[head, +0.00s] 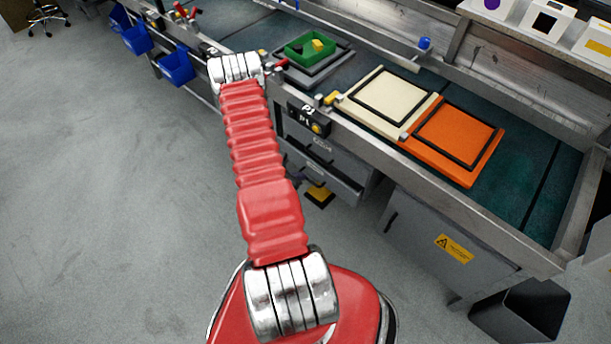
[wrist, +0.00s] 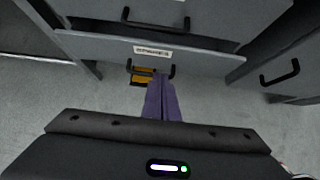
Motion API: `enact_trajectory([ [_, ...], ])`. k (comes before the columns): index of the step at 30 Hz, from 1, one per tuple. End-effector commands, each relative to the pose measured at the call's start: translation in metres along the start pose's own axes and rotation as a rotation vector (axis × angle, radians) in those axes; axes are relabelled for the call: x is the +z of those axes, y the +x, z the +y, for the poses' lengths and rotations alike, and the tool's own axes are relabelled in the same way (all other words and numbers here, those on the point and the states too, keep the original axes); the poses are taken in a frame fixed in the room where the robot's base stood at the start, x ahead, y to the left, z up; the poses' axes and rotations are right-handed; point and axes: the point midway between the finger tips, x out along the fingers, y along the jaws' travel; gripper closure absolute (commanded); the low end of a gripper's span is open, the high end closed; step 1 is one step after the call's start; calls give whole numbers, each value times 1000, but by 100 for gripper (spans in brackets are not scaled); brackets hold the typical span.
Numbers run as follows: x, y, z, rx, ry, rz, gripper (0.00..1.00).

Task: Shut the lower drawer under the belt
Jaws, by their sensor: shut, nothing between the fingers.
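The lower drawer (wrist: 205,62) is grey with a label and a dark bar handle (wrist: 172,72) in the wrist view. It stands pulled out: a dark gap shows between its front's top edge and the drawer above. In the head view the lower drawer (head: 330,180) juts out under the belt (head: 545,165). My gripper (wrist: 161,78) has purple fingers, closed together and empty. Their tips are at the handle, overlapping it in the picture; I cannot tell whether they touch.
The upper drawer (wrist: 205,12) has its own handle. A grey cabinet (head: 425,235) with a yellow warning label is to the right. A yellow and black item (head: 319,195) is on the floor below the drawers. Blue bins (head: 177,68) hang at left. Open floor lies at left.

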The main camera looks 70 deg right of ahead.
Motion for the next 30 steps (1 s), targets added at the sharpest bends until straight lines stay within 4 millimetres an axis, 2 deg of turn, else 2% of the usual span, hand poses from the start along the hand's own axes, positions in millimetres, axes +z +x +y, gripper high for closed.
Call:
enact_trajectory([
  [3, 0, -19, 1, 2, -2, 0, 100],
  [8, 0, -34, 1, 2, -2, 0, 100],
  [18, 0, -37, 0, 0, -1, 0, 100],
  [22, 1, -38, 2, 1, 3, -2, 92],
  [26, 11, -49, 9, 4, 27, -14, 83],
  [30, 32, -74, 26, 9, 87, -40, 83],
])
